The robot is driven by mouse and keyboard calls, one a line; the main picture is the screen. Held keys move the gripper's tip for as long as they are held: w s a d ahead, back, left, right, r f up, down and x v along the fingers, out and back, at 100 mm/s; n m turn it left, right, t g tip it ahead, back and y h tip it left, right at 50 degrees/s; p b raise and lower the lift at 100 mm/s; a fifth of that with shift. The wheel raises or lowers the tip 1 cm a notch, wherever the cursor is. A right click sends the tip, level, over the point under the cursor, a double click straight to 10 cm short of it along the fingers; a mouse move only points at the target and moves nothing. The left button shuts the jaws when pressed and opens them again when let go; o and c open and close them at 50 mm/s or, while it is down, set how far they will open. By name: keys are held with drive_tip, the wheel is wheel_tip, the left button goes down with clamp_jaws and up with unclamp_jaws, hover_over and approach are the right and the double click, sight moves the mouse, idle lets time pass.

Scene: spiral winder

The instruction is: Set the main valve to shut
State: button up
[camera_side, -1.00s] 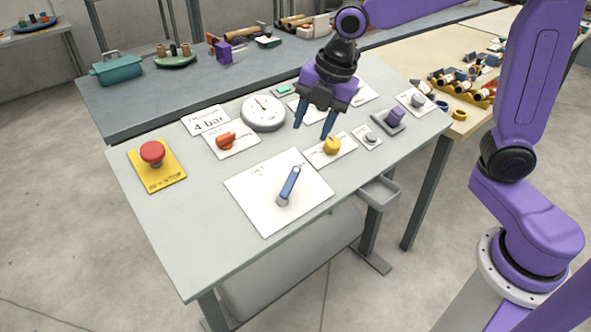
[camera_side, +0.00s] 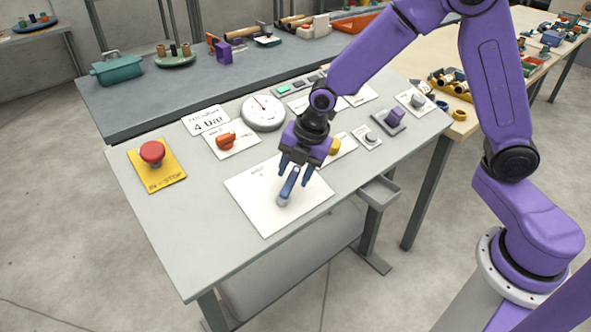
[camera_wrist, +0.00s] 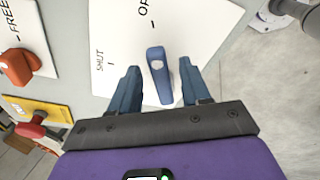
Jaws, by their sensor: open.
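The main valve is a blue lever (camera_side: 287,191) on a white plate (camera_side: 262,207) near the table's front. In the wrist view the lever (camera_wrist: 156,68) points toward the mark under "OP…", whose rest is cut off. The "SHUT" mark lies to its left on the plate (camera_wrist: 190,22). My gripper (camera_side: 294,176) is low over the plate at the lever. In the wrist view its two blue fingers (camera_wrist: 156,85) are open, one on each side of the lever, with gaps visible on both sides. Whether the fingertips touch the plate cannot be told.
An orange knob (camera_side: 226,139) and a round gauge (camera_side: 264,112) stand behind the plate. A red stop button (camera_side: 152,152) on yellow is at left. A yellow knob (camera_side: 334,146) is close behind my gripper. A grey knob (camera_side: 371,137) and purple block (camera_side: 394,118) are at right.

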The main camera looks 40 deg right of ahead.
clamp_jaws()
drive_tip(key=shift+w+n, duration=0.1)
drive_tip(key=shift+n, duration=0.2)
drive_tip(key=shift+w+a+n, duration=0.3)
drive_tip(key=shift+n, duration=0.6)
drive_tip(key=n, duration=0.2)
drive_tip(key=w+a+n, duration=0.1)
drive_tip(key=shift+r+g+h, duration=0.25)
drive_tip(key=shift+g+h, duration=0.05)
drive_tip(key=shift+g, duration=0.1)
drive_tip(key=n, duration=0.1)
drive_tip(key=a+n, duration=0.1)
drive_tip(key=n, duration=0.1)
drive_tip(key=shift+w+a+n+h, duration=0.25)
drive_tip(key=shift+n+h, duration=0.05)
drive_tip(key=shift+n, duration=0.1)
drive_tip(key=shift+a+r+n, duration=0.1)
drive_tip(key=shift+a+n, duration=0.45)
drive_tip(key=shift+n, duration=0.75)
